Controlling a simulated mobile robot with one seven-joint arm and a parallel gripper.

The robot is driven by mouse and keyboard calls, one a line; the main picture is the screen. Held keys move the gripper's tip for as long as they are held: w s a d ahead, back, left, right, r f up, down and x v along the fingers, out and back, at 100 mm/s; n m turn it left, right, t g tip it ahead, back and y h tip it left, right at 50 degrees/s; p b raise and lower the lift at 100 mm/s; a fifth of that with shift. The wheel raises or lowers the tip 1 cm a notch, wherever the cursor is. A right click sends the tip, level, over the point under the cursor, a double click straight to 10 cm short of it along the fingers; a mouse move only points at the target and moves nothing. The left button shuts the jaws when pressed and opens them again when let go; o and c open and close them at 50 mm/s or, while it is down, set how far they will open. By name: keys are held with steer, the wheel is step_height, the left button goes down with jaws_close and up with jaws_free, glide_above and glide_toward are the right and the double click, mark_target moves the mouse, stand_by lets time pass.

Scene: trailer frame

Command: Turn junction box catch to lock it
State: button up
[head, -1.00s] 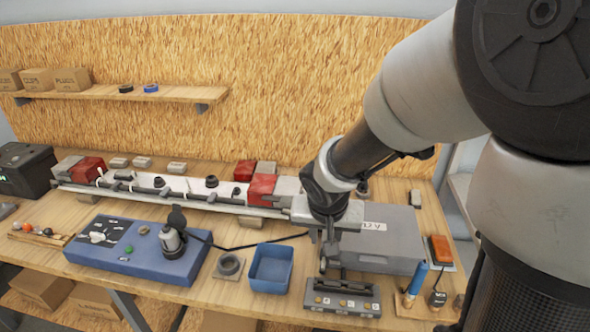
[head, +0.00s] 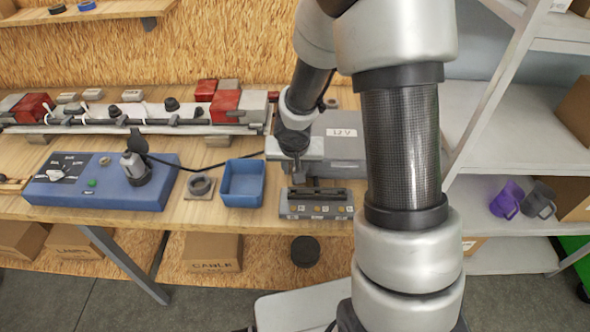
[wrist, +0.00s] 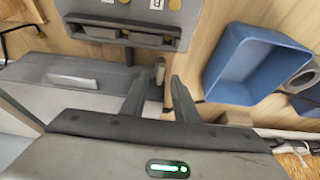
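The junction box is most likely the grey box marked "12 V" (head: 343,140), on the right part of the bench in the head view. Its dark grey side shows at the left in the wrist view (wrist: 75,75). A small upright metal tab, probably the catch (wrist: 160,70), stands at its edge. My gripper (wrist: 157,82) is open, with the tab between or just beyond its fingertips; I cannot tell whether they touch it. In the head view my wrist is over the box's left end, and the fingers are hard to make out.
A grey slotted holder (head: 316,210) sits in front of the box. A blue bin (head: 260,184), a round ring on a plate (head: 200,187) and a blue control panel (head: 100,188) lie to the left. A shelf unit with mugs (head: 507,198) stands at right.

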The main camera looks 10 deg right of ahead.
jaws_close()
steer(key=shift+d, duration=0.1)
steer(key=shift+d+n+y+p, duration=0.15)
steer(key=shift+n+y+p, duration=0.2)
steer(key=shift+n, duration=0.75)
steer(key=shift+f+n+y, duration=0.1)
steer(key=shift+n+y, duration=0.15)
steer(key=shift+n, duration=0.15)
jaws_free()
